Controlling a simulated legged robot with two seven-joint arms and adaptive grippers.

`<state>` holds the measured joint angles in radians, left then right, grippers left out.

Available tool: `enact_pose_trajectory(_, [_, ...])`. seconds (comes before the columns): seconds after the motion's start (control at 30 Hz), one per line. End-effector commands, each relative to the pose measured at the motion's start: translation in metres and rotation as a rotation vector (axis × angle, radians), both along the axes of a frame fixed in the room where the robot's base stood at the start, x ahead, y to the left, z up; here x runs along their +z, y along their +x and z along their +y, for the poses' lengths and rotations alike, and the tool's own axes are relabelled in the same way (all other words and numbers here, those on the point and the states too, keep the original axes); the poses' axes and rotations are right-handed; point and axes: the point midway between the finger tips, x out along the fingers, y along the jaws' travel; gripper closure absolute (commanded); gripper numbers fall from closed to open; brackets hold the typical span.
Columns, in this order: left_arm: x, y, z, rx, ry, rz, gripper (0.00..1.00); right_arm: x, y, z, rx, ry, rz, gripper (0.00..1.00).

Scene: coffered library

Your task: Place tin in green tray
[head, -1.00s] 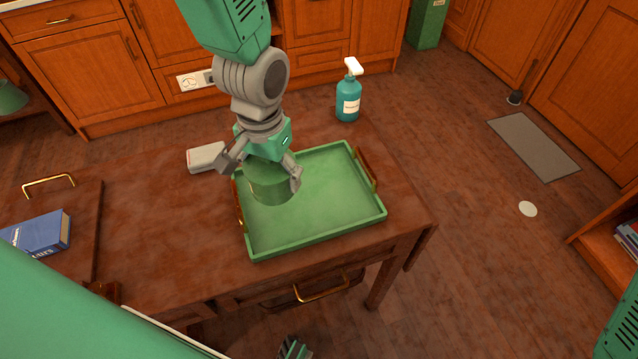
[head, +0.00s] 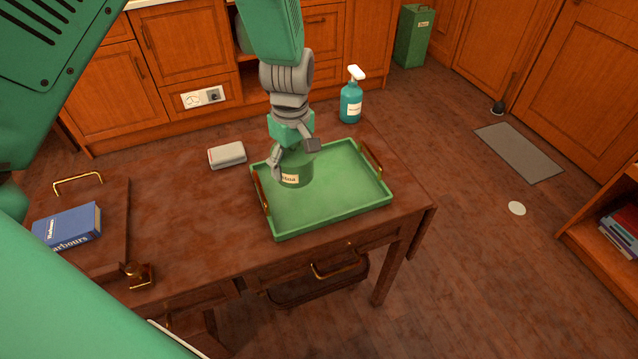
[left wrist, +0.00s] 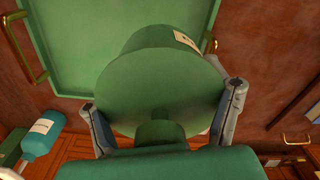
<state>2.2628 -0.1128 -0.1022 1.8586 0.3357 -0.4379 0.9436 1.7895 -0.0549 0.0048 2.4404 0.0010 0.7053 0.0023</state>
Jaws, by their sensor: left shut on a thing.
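The green tin (head: 297,172) has a pale label and stands upright over the left part of the green tray (head: 330,222). My left gripper (head: 294,156) comes down from above and is shut on the tin, one finger on each side. In the left wrist view the tin (left wrist: 155,85) fills the middle, between the two fingers, with the tray (left wrist: 85,35) behind it. I cannot tell whether the tin's base touches the tray floor. The right part of the tray is empty. My right gripper is not in view.
A teal spray bottle (head: 351,98) stands behind the tray. A grey-white box (head: 227,155) lies left of it. A blue book (head: 68,227) lies at the table's left. The tray has brass-and-wood handles at its left and right ends. The table's right edge is close by.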

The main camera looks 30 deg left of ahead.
Motion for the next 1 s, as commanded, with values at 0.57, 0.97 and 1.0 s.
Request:
enact_pose_trajectory(0.57, [-0.048, 0.032, 0.022, 0.435, -0.008, -0.013, 0.62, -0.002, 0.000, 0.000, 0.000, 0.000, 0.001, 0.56])
enact_pose_trajectory(0.97, [-0.091, 0.031, 0.022, 0.431, -0.008, -0.013, 0.62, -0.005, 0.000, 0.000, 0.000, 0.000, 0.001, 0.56])
enact_pose_trajectory(1.0, [-0.097, 0.032, 0.022, 0.431, -0.007, -0.013, 0.62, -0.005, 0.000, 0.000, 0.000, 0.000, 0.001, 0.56])
